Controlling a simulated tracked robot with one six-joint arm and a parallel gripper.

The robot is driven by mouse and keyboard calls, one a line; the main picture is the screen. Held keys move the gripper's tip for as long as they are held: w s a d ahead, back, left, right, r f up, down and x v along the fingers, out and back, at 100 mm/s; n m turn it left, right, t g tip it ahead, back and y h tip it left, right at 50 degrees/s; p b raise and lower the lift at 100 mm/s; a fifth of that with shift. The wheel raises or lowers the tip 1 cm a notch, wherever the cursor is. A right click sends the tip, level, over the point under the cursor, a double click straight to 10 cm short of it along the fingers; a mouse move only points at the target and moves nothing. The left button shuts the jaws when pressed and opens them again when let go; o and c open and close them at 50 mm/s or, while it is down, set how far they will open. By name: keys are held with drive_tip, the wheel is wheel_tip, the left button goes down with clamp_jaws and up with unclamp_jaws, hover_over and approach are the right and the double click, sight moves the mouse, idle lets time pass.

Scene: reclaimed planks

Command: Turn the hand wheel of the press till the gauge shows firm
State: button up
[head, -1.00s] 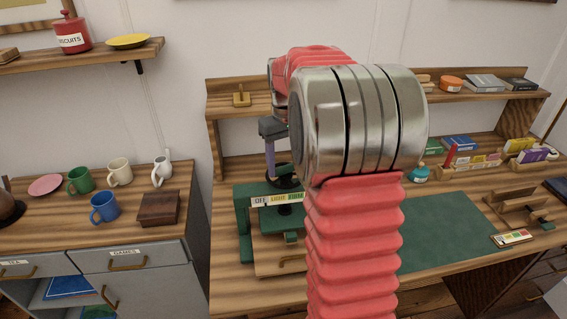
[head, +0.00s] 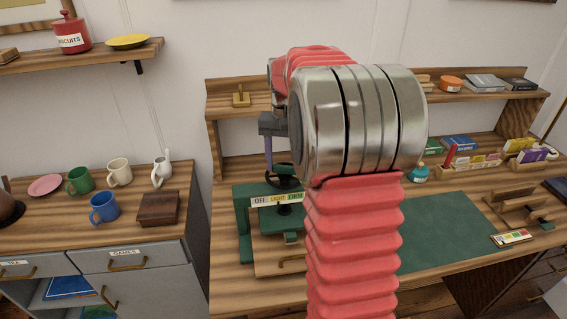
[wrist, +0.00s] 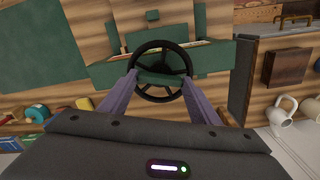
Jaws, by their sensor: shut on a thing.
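The green press (head: 243,222) stands on the bench, partly hidden behind my arm. Its black hand wheel (head: 286,183) lies flat on top and shows whole-width in the wrist view (wrist: 160,47). My gripper (wrist: 160,77) is above the wheel, its two purple fingers shut on opposite sides of the rim. In the head view one purple finger reaches down to the wheel. The gauge strip (head: 275,199) on the press front reads OFF, LIGHT and FIRM in white, yellow and green. I cannot make out where its pointer stands.
A green mat (head: 440,235) lies right of the press. A side cabinet at left bears mugs and a dark wooden box (head: 158,208). A shelf (head: 240,108) runs behind the bench.

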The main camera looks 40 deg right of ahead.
drive_tip(key=shift+w+a+r, duration=0.1)
drive_tip(key=shift+w, duration=0.05)
drive_tip(key=o, duration=1)
drive_tip(key=shift+o, duration=0.2)
wheel_tip(320, 180, up, 14)
drive_tip(key=shift+f, duration=0.2)
idle(0.5)
